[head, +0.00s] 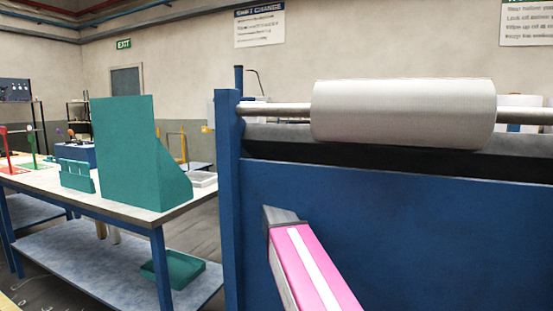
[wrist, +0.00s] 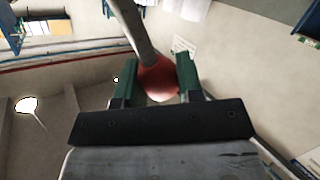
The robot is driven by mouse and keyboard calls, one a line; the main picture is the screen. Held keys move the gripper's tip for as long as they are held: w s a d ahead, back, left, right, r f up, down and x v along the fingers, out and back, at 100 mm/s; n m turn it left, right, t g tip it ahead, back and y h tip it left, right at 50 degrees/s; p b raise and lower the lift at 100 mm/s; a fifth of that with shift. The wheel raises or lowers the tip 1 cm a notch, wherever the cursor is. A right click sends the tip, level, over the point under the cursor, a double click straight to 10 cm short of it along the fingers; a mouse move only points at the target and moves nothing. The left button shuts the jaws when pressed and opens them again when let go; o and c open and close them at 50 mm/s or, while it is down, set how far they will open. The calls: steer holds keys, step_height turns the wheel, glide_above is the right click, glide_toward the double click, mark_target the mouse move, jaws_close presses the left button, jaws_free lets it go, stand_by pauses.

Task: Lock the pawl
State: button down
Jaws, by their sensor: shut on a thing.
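In the wrist view a red ball knob (wrist: 158,76) sits at the end of a grey lever (wrist: 134,30), which runs up out of the top of the picture. My gripper (wrist: 158,82) has its two green fingers on either side of the knob and is shut on it. The pawl's tooth and pivot are not in sight, so I cannot tell how it is seated. In the head view a white cloth roll (head: 403,113) lies on a metal bar (head: 275,110) across the blue loom frame (head: 400,220). My gripper and the knob do not show there.
A work table (head: 128,222) stands to the left, with a teal angled stand (head: 130,155) and a small teal holder (head: 76,176) on it. A teal tray (head: 173,270) lies on its lower shelf. A blue upright post (head: 230,200) edges the loom's left side.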

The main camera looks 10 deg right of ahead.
steer(key=c, duration=0.8)
jaws_free()
steer(key=shift+w+f, duration=0.1)
steer(key=shift+w, duration=0.05)
steer(key=shift+v, duration=3.7)
